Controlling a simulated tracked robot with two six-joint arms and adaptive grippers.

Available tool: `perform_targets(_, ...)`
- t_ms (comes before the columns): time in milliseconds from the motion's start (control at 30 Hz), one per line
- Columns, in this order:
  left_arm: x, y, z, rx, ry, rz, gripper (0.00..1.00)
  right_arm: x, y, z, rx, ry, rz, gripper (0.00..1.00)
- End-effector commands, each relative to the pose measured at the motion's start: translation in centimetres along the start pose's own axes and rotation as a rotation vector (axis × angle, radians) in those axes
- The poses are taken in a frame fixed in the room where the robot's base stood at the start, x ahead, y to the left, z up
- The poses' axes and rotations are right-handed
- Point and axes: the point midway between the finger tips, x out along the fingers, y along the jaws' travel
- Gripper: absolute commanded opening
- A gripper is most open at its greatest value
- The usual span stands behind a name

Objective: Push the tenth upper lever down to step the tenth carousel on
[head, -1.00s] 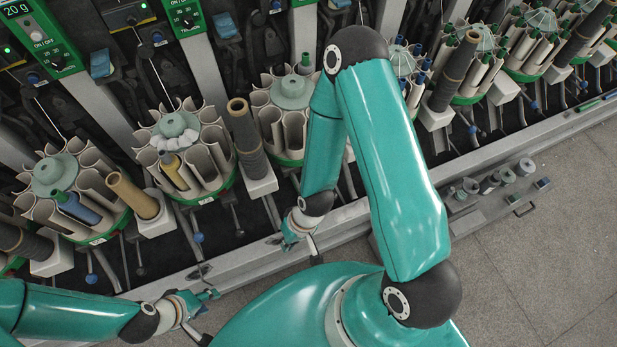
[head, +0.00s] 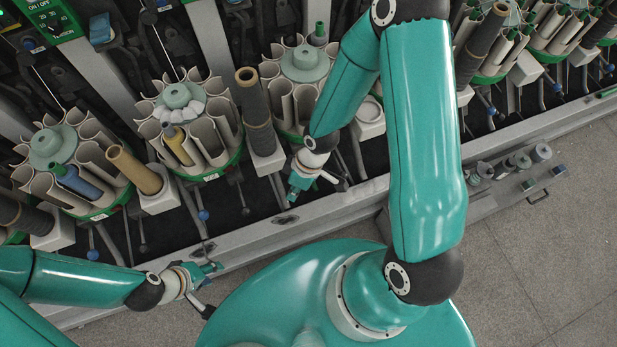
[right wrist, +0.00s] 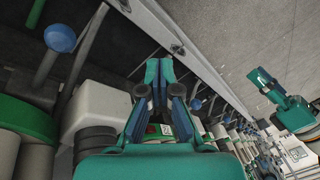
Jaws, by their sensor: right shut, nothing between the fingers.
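No number marks the tenth lever, so I cannot tell which one it is. Blue-knobbed levers hang below the carousels in the head view; one blue knob (head: 204,215) shows left of my right gripper. The carousel (head: 304,95) nearest my right gripper holds pale tubes around a grey-green hub. My right gripper (head: 292,197) is shut and empty in front of it, above the rail. In the right wrist view its fingertips (right wrist: 160,72) are together, and a large blue knob (right wrist: 60,38) stands apart at upper left. My left gripper (head: 214,268) is low by the rail; its fingers are unclear.
A grey rail (head: 275,225) runs along the machine's front. A dark cone tube (head: 256,112) stands on a white block left of the carousel. Other carousels with tubes line both sides. Open grey floor (head: 545,230) lies at the right.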

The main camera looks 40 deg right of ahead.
Motion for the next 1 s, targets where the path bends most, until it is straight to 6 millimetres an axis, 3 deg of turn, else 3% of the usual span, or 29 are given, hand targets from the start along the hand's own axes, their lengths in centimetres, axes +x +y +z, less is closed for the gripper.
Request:
perform_targets(33,1.7,-0.6,0.0,0.000,0.000,0.000,0.40,0.0,1.5,-0.4,-0.168,-0.005,0.013,0.00)
perform_targets(200,3.9,-1.4,0.0,0.000,0.000,0.000,0.40,-3.0,5.2,-0.1,-0.726,-0.106,0.042,0.00)
perform_targets(400,5.1,-1.9,0.0,0.000,0.000,0.000,0.40,-6.1,8.1,0.8,-1.108,-0.227,0.049,0.00)
perform_targets(600,5.2,-1.9,0.0,0.000,0.000,0.000,0.40,-7.1,8.7,1.1,-1.198,-0.262,0.042,0.00)
perform_targets(1000,5.7,-2.0,0.0,0.000,0.000,0.000,0.40,-6.5,8.7,1.2,-1.194,-0.260,0.041,0.00)
